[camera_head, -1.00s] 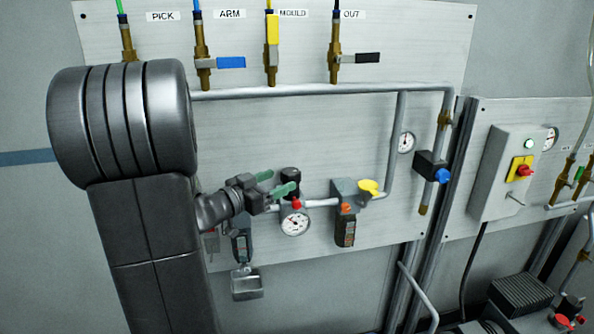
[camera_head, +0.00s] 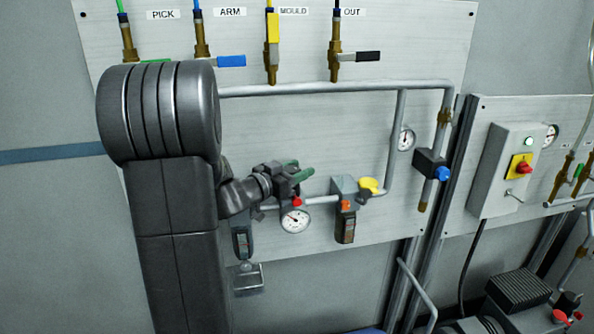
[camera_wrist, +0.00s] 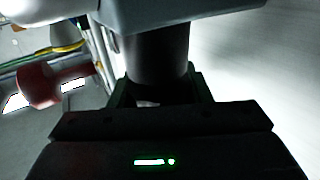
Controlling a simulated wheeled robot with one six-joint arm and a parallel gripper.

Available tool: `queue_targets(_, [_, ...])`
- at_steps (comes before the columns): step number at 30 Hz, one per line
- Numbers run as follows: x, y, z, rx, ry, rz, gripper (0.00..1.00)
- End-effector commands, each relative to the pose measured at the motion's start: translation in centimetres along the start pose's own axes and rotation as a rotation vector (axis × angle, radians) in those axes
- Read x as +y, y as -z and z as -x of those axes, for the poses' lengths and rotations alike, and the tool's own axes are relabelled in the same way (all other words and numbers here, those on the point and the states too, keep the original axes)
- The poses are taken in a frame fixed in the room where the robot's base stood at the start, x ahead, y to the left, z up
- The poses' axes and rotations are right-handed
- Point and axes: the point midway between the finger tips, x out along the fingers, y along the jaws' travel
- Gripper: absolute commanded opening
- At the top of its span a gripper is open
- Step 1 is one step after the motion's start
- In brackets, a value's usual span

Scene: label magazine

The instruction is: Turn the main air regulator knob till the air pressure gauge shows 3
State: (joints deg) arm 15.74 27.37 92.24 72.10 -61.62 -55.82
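My gripper (camera_head: 297,169), with green fingertips, is at the regulator above the round white air pressure gauge (camera_head: 295,220). The gauge's dark needle points to the upper left; its numbers are too small to read. In the head view the black regulator knob is mostly hidden behind my gripper. In the wrist view the dark cylindrical knob (camera_wrist: 158,60) stands between my two fingertips (camera_wrist: 160,95), one on each side. I cannot tell whether the fingers press on it.
A filter unit with a yellow handle (camera_head: 368,186) sits right of the gauge on the same pipe. A second gauge (camera_head: 404,138) and a blue knob (camera_head: 443,173) are farther right. Valves with blue (camera_head: 231,61) and black (camera_head: 368,56) levers line the top.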

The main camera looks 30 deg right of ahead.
Motion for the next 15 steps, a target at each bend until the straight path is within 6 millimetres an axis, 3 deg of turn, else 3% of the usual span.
queue_targets(15, [-0.26,-0.02,0.04,-0.001,0.135,-0.001,0.22])
